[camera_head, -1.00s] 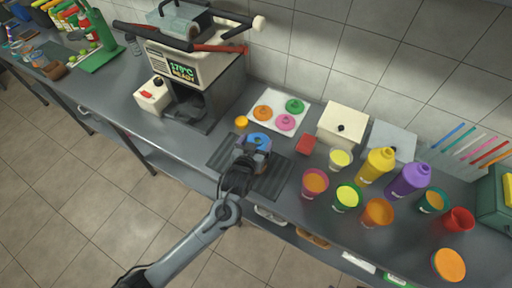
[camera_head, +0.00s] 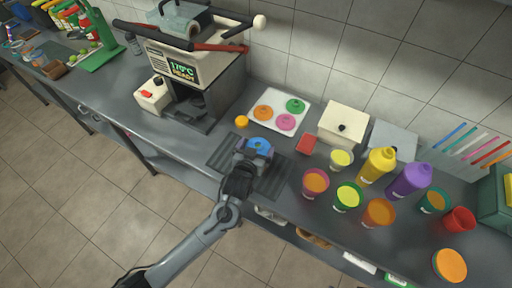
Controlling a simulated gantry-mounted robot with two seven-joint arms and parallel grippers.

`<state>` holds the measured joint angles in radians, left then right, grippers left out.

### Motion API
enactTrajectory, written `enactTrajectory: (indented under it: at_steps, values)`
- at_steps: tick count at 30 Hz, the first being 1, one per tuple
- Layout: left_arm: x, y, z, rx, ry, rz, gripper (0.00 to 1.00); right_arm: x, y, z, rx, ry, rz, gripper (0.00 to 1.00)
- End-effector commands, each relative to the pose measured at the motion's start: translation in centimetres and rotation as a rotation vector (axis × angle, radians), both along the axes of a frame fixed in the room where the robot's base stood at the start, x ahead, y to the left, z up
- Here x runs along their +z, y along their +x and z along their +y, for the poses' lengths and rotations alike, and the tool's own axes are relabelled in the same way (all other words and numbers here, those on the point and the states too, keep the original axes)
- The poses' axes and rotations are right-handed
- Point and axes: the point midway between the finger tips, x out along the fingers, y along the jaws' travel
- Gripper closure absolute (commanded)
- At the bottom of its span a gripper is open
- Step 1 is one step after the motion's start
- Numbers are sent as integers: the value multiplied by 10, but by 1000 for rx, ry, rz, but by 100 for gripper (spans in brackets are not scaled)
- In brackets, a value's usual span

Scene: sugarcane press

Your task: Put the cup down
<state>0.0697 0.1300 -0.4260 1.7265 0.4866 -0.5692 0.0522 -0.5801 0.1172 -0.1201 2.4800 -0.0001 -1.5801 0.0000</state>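A cup with a blue top (camera_head: 260,143) is over the dark ribbed mat (camera_head: 276,180) at the middle of the counter. It looks upright. My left gripper (camera_head: 253,152) is at the near side of the cup, with its grey fingers right up against it. The fingers and the cup overlap in this view, so I cannot tell whether they grip it or whether its base touches the mat. My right gripper is not in view.
Several coloured cups, such as a magenta one (camera_head: 315,184), stand to the right beside yellow (camera_head: 378,165) and purple (camera_head: 408,181) bottles. A white tray (camera_head: 277,106) with colourful lids lies behind. A sealing machine (camera_head: 185,70) stands at the left.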

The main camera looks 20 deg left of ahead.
Motion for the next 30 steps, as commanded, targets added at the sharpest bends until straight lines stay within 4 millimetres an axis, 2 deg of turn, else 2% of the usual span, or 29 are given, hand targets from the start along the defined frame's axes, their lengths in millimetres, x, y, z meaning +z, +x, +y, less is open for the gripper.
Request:
enactTrajectory:
  at_steps: [5,11,21,30]
  values:
    - [7,0,0,0,0,-2,0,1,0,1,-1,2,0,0]
    - [15,-26,-2,0,-2,1,0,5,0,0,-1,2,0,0]
    - [37,-84,-7,-1,-1,1,0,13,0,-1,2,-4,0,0]
    - [46,-110,-9,0,0,1,0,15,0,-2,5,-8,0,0]
